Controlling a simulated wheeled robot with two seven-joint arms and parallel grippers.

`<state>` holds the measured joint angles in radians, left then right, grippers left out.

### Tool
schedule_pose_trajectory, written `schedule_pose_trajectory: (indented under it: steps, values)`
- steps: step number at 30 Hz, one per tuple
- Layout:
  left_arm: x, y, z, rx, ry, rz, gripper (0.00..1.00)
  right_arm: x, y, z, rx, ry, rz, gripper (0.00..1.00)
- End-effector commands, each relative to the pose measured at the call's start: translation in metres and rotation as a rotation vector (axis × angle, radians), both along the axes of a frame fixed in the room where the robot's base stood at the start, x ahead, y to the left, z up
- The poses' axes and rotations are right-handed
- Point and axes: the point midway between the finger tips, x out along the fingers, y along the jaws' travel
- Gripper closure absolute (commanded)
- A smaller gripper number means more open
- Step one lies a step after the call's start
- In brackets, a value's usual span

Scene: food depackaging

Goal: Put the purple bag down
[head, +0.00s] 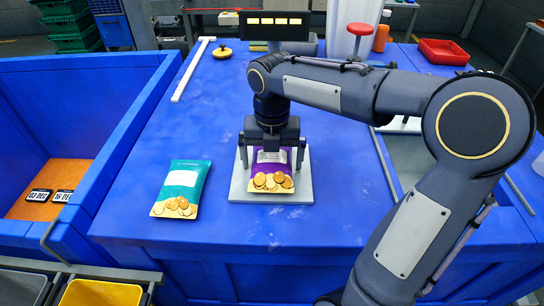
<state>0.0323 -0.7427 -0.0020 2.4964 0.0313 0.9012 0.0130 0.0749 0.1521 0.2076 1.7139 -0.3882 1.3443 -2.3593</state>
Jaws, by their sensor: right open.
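The purple bag (272,181) has a picture of round golden snacks on its lower part. It lies on the light grey plate of a scale (238,190) in the middle of the blue table. My right gripper (272,150) is right over the bag's upper part and is open, with its fingers around or close to the bag's top. The gripper hides the bag's top edge, so contact cannot be told. My left gripper is not in view.
A teal bag (183,187) lies on the blue table (330,226) left of the scale. A blue bin (100,165) with date cards is at the left. A red tray (443,52) and an orange bottle (381,35) stand at the back right. The front table area is clear.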

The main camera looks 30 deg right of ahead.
Motion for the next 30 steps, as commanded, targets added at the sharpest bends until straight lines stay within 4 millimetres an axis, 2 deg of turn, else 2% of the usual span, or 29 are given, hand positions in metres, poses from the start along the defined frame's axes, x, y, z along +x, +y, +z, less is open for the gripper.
schedule_pose_trajectory:
  steps: [5,12,18,24,30]
  values:
    - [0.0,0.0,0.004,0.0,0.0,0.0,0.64,0.001,0.0,0.022,0.0,-0.005,0.0,0.0]
    - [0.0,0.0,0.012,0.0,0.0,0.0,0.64,0.001,0.0,0.075,0.0,-0.005,0.0,0.0]
    - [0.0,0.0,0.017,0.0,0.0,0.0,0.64,0.001,0.001,0.109,0.0,-0.004,0.001,0.0]
    - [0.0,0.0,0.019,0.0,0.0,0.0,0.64,0.0,0.0,0.122,0.0,-0.001,0.001,0.0]
    - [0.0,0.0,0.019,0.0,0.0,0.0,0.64,0.0,0.0,0.123,0.0,0.0,0.001,0.0]
